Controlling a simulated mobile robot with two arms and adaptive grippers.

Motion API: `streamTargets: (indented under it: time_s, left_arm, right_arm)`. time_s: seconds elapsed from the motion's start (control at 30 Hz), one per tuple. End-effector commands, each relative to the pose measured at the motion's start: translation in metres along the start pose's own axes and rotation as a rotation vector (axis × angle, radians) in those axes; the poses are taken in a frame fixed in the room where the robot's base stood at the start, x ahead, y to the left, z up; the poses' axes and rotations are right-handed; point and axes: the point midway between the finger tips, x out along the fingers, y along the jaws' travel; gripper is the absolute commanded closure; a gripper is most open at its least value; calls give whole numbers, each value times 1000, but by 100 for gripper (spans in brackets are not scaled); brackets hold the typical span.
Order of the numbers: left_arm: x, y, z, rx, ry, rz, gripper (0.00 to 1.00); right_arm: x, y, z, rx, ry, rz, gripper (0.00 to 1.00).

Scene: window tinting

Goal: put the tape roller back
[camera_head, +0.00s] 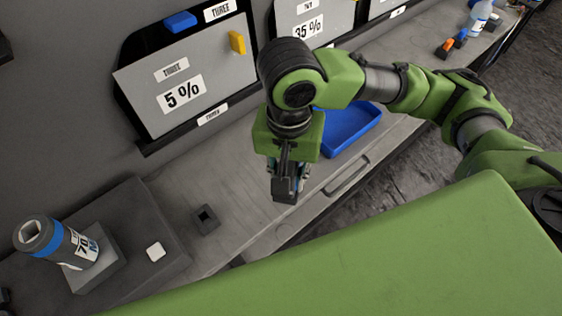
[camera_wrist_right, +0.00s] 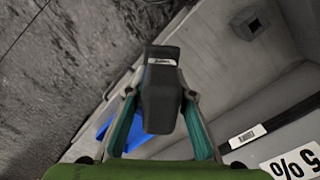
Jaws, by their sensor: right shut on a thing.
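My right gripper (camera_head: 287,180) reaches down over the grey counter and is shut on a dark grey, block-shaped object, which I take to be the tape roller (camera_head: 285,190). In the right wrist view the tape roller (camera_wrist_right: 162,95) sits between the two teal-sided fingers (camera_wrist_right: 162,112), with a small light label near its far end. It is held above the counter. A small dark square holder with an opening (camera_head: 205,219) stands on the counter to the lower left of the gripper; it also shows in the right wrist view (camera_wrist_right: 250,22). My left gripper is not in view.
A blue tray (camera_head: 350,128) lies on the counter behind the gripper. The 5 % panel (camera_head: 185,85) stands at the back. Counter around the holder is clear.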

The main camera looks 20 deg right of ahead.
Motion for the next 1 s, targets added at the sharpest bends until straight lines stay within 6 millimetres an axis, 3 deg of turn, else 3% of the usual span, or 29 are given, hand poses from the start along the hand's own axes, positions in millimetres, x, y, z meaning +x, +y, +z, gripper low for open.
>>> streamTargets:
  time_s: [0.2,0.37,0.73,1.0]
  left_arm:
    - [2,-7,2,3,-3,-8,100]
    - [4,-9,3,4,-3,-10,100]
    - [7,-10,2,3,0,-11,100]
    - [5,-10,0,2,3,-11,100]
  right_arm:
    - [5,-14,26,214,-4,-13,100]
    - [10,-18,24,274,-5,-13,100]
    - [46,-40,-60,279,-2,-11,100]
    - [89,-50,-92,273,-3,-12,100]
